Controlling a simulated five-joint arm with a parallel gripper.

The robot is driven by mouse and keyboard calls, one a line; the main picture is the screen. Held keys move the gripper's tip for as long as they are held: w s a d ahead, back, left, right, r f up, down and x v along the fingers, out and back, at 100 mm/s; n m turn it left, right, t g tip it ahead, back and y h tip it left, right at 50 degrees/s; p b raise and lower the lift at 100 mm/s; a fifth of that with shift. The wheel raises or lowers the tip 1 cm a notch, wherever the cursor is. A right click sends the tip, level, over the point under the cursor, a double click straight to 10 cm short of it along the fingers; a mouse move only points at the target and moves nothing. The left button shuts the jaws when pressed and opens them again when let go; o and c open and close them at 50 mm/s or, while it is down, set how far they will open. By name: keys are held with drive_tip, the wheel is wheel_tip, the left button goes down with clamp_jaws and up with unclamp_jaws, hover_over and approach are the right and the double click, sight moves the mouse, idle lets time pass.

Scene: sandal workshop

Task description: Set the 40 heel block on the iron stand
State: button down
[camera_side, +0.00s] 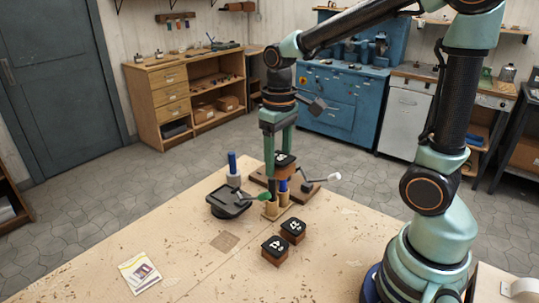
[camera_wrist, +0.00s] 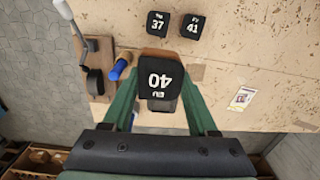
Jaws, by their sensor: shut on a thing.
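The 40 heel block (camera_side: 284,171) is brown with a black top, and its label reads EU 40, upside down, in the wrist view (camera_wrist: 159,80). My gripper (camera_side: 280,158) is shut on it, with a green finger on each side, and holds it above the back part of the bench. A black iron piece with a broad, low base, which looks like the iron stand (camera_side: 228,205), sits on the bench to the left of the held block. In the wrist view a dark shape shows just below the block; I cannot tell what it is.
Heel blocks 41 (camera_side: 275,250) and 37 (camera_side: 293,229) sit on the bench in front. A wooden board with a white-handled lever (camera_side: 325,178) and blue-handled tools (camera_side: 233,163) stand close by. A card (camera_side: 139,273) lies front left. The front left bench is mostly clear.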

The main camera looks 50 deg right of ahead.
drive_tip(key=shift+w+a+f, duration=0.1)
drive_tip(key=shift+a+f, duration=0.1)
drive_tip(key=shift+a, duration=0.9)
drive_tip(key=shift+d, duration=0.1)
wheel_tip(320, 180, up, 2)
hover_over(304, 214)
wheel_tip(304, 214, down, 20)
drive_tip(key=shift+r, duration=0.2)
